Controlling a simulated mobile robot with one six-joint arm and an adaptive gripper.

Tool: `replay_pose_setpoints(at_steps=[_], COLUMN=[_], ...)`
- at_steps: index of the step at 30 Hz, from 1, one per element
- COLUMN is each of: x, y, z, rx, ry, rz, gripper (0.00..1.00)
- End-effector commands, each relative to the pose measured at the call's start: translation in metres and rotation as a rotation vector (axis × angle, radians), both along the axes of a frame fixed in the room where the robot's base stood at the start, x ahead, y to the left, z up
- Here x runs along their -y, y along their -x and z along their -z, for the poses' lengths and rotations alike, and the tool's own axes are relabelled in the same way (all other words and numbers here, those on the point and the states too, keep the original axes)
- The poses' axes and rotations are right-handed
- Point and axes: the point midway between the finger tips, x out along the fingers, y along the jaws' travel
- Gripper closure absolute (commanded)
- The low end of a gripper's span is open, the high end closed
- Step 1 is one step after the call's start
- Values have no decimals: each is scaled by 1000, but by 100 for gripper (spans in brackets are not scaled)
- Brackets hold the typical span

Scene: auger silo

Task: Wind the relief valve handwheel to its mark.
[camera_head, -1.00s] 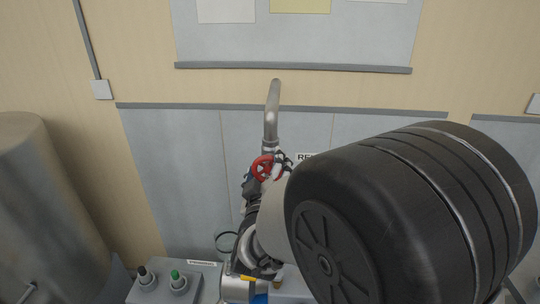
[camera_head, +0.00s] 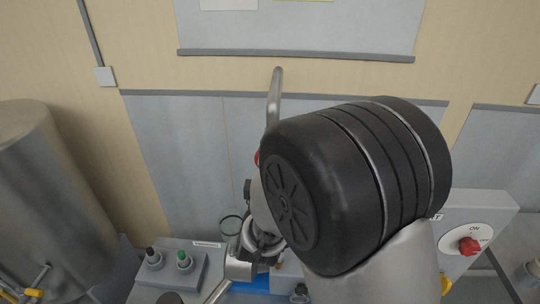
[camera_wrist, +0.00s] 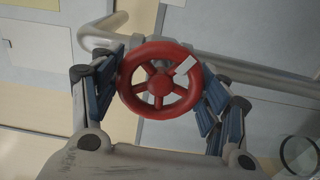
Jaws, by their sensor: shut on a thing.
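The red relief valve handwheel (camera_wrist: 158,82) shows in the wrist view, with several spokes and a pale mark on its upper right part. My gripper (camera_wrist: 160,85) is shut on the handwheel, its blue-padded fingers against the left and right of the rim. In the head view only a sliver of the red handwheel (camera_head: 257,158) shows beside my arm, which hides the rest of it and most of the gripper. A fixed mark for the wheel cannot be made out.
A grey pipe (camera_head: 274,95) rises behind the handwheel by the wall. A metal tank (camera_head: 45,190) stands at the left. A box with a black and a green button (camera_head: 184,260) is at lower left. A panel with a red ON switch (camera_head: 469,246) is at right.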

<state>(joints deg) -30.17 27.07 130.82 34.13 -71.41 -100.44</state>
Motion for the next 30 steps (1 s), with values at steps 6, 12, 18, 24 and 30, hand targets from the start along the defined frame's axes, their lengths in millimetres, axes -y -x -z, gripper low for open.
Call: replay_pose_setpoints(at_steps=[6,12,18,24,30], x=[0,0,0,0,0], y=[0,0,0,0,0], z=[0,0,1,1,0], rx=[-3,-3,-3,-3,-2], ry=[55,66,66,66,65], rz=[0,0,0,0,0], gripper=[56,56,56,24,11])
